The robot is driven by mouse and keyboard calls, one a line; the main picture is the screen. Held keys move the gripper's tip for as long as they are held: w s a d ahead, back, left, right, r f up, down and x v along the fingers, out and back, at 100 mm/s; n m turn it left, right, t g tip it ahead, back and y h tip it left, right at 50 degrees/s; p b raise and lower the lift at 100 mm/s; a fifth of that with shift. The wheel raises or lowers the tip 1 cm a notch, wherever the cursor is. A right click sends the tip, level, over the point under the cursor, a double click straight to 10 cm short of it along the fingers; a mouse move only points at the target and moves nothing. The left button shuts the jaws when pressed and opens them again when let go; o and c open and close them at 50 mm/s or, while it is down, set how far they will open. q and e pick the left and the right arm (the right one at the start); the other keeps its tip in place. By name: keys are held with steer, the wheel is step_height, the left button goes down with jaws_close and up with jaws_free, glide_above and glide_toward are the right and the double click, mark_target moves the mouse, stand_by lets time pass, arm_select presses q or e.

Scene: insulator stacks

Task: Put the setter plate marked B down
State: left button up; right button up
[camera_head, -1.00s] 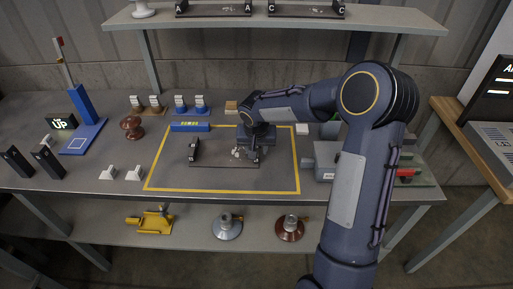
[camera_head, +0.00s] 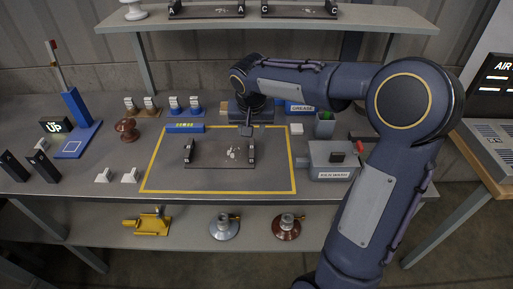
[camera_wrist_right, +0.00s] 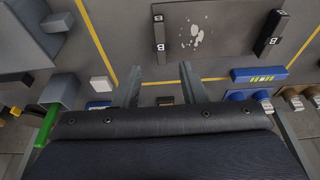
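The setter plate marked B (camera_head: 219,164) lies flat on the table inside the yellow outlined rectangle, with a black upright block at each end. In the right wrist view the plate (camera_wrist_right: 215,42) shows pale specks, and both of its end blocks carry a B. My right gripper (camera_wrist_right: 160,86) is open, with nothing between its two fingers. It is apart from the plate, just beyond the right-hand block (camera_head: 252,151). In the head view my right gripper (camera_head: 247,131) shows small behind that block. My left gripper is in neither view.
White pieces (camera_head: 130,175) and a brown knob (camera_head: 126,129) stand left. Plates marked A and C are on the shelf (camera_head: 380,18) above.

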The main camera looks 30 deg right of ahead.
steer(key=s+a+n+t+y, duration=0.1)
steer(key=s+a, duration=0.4)
steer(key=s, duration=0.7)
steer(key=s+a+n+t+y, duration=0.1)
steer(key=s+a+n+y, duration=0.2)
steer(key=s, duration=1)
steer(key=shift+s+a+f+n+t+y, duration=0.3)
steer(key=shift+a+y, duration=0.4)
steer(key=shift+a, duration=0.2)
steer(key=shift+r+p, duration=2)
steer(key=shift+r, duration=0.05)
